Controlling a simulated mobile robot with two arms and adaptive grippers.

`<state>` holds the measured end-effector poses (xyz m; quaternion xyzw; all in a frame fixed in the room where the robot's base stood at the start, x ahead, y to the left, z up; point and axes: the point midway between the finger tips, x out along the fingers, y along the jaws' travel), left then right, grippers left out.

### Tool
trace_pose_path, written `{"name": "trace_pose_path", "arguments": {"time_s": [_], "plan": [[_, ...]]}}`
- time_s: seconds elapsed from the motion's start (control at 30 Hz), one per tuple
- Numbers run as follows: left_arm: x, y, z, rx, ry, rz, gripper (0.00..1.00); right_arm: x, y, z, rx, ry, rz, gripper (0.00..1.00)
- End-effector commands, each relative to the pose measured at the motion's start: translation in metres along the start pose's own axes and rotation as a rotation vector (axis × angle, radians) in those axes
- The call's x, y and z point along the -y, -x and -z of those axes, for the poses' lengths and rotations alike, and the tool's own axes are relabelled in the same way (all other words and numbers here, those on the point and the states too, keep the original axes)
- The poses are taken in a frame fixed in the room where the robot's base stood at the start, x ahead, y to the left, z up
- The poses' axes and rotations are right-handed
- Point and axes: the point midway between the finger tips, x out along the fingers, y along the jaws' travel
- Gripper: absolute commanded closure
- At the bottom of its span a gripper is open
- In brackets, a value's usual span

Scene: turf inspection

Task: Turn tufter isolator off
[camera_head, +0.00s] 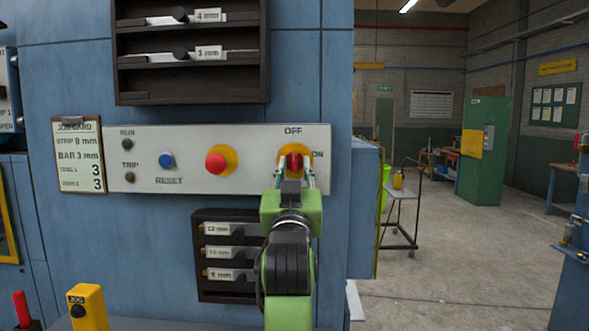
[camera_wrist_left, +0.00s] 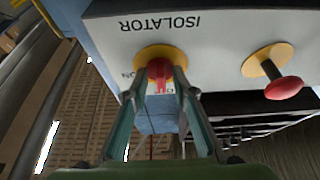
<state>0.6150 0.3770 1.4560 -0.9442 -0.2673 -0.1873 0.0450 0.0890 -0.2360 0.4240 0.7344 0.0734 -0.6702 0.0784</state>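The isolator is a red rotary knob (camera_head: 295,161) on a yellow disc, at the right end of a pale control panel (camera_head: 255,140). OFF is printed above it and ON to its right. Its red grip stands about upright, toward OFF. In the left wrist view the knob (camera_wrist_left: 159,71) appears upside down below the word ISOLATOR. My left gripper (camera_head: 295,175) is in front of the knob, with one finger on each side. The fingers (camera_wrist_left: 157,82) look spread wider than the red grip, with gaps beside it; contact is not clear. My right gripper is not in view.
A red mushroom button (camera_head: 215,162) on yellow sits left of the isolator, with a blue reset button (camera_head: 166,160) farther left. A dark rack (camera_head: 228,285) is below the panel. A job card (camera_head: 79,155) hangs at left. Open floor lies to the right.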

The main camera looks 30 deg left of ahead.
Motion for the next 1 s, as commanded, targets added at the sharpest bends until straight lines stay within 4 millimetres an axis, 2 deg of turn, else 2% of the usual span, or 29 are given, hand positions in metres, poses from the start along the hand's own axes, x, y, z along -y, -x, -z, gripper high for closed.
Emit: {"name": "trace_pose_path", "arguments": {"time_s": [0.17,0.6,0.73,1.0], "plan": [[0.0,0.005,0.001,-0.002,0.0,0.0,0.75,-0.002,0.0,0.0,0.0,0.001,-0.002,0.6],[-0.001,0.069,-0.001,0.002,0.001,-0.001,0.75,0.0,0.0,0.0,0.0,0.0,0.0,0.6],[0.0,0.075,0.0,0.001,-0.001,0.0,0.75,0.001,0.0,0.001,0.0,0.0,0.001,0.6],[0.0,0.075,0.0,0.0,0.0,0.0,0.75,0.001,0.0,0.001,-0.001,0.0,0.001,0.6]]}}
